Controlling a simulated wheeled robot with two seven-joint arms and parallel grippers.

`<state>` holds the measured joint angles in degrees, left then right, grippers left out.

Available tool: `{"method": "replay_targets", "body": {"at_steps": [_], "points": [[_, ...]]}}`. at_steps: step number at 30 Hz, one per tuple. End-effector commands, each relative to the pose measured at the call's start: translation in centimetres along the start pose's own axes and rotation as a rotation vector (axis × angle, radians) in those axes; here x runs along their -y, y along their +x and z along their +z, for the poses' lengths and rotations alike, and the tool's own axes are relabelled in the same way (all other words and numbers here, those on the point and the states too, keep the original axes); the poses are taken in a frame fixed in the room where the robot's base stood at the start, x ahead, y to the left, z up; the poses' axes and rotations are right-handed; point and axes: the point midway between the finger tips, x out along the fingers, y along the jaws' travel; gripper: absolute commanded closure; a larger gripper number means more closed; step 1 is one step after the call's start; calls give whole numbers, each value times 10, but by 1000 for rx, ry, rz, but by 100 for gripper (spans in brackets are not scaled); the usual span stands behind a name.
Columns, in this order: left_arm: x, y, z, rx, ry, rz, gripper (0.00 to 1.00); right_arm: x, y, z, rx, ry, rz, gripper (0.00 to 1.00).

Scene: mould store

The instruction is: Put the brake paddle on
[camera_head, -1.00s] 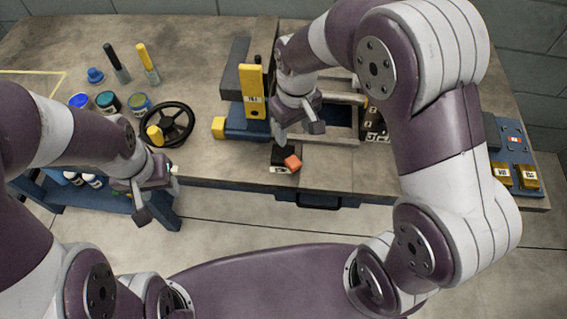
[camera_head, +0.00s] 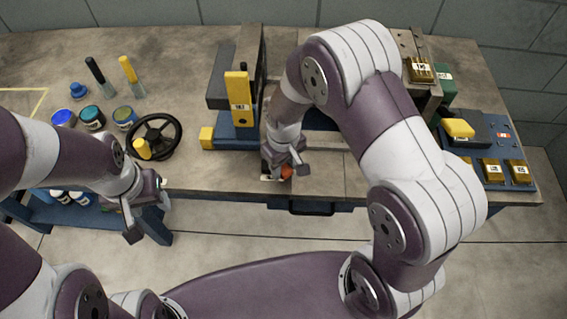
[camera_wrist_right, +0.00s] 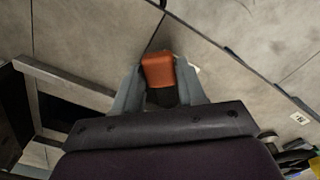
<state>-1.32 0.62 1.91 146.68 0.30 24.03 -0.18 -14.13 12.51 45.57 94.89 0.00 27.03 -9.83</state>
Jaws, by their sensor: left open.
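The brake paddle is an orange block (camera_wrist_right: 158,70) on a dark housing. In the head view the orange paddle (camera_head: 287,173) shows partly at the bench's front edge, behind my right gripper. My right gripper (camera_head: 286,168) is low over it. In the right wrist view the two grey fingers of my right gripper (camera_wrist_right: 159,78) stand on either side of the orange block, with what look like narrow gaps. Most of the dark housing is hidden. My left gripper (camera_head: 148,218) is open and empty in front of the bench, at the left.
A blue stand with a yellow upright (camera_head: 238,90) is left of my right gripper. A black handwheel (camera_head: 165,137), several pots and two upright handled tools are further left. Gold blocks on a blue plate (camera_head: 512,183) lie at the right. A dark drawer handle (camera_head: 312,208) is below the front edge.

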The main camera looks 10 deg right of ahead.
Motion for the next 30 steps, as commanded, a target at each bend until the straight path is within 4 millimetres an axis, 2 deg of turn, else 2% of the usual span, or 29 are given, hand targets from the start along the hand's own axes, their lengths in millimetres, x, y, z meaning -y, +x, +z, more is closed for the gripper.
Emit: {"method": "replay_targets", "body": {"at_steps": [1,3,11,17,30], "points": [[0,0,0,0,0,0,49,0,0,0,0,0,0,77],[0,0,0,0,0,0,49,0,0,0,0,0,0,95],[0,-2,0,0,0,0,49,1,-1,0,0,19,0,94],[0,-10,-1,0,0,0,49,5,-3,0,1,102,0,94],[0,-35,-4,0,0,0,49,21,-4,-6,0,488,0,94]]}}
